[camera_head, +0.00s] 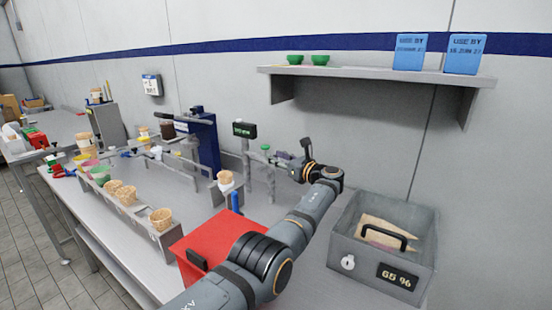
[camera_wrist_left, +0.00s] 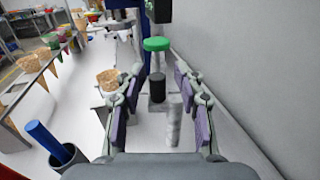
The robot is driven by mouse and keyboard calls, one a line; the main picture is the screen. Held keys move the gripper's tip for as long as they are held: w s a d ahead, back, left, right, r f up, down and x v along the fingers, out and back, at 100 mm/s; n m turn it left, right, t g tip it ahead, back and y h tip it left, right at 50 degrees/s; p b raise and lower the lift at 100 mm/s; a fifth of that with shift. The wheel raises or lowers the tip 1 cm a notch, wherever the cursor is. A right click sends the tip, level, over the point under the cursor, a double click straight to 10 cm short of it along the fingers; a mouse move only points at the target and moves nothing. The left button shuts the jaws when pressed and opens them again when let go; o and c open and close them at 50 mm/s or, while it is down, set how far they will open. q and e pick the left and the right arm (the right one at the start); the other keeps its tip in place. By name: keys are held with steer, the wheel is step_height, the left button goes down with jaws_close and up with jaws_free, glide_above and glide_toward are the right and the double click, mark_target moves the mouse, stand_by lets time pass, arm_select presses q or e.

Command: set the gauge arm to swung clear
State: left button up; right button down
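A gauge stand with a dark display (camera_head: 244,130) stands on a grey post near the wall. A green round knob (camera_head: 265,147) shows beside it, and I cannot tell for sure which part is the gauge arm. In the left wrist view a green knob (camera_wrist_left: 157,44) stands above a dark cylinder (camera_wrist_left: 158,88), between and beyond my fingers. My left gripper (camera_head: 284,163) is just right of the stand. In the wrist view its fingers (camera_wrist_left: 155,95) are wide apart with nothing clamped. My right gripper is not in view.
A red box (camera_head: 222,232) lies beneath my left arm. A grey bin (camera_head: 345,228) marked 65 % is at the right. A rack (camera_head: 168,241) of several cones runs along the left. A shelf (camera_head: 375,74) with green bowls and blue signs hangs above. A blue-handled tool (camera_wrist_left: 47,137) stands in a dark cup.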

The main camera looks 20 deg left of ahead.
arm_select(q)
steer(key=shift+a, duration=0.35)
steer(key=v, duration=1.2)
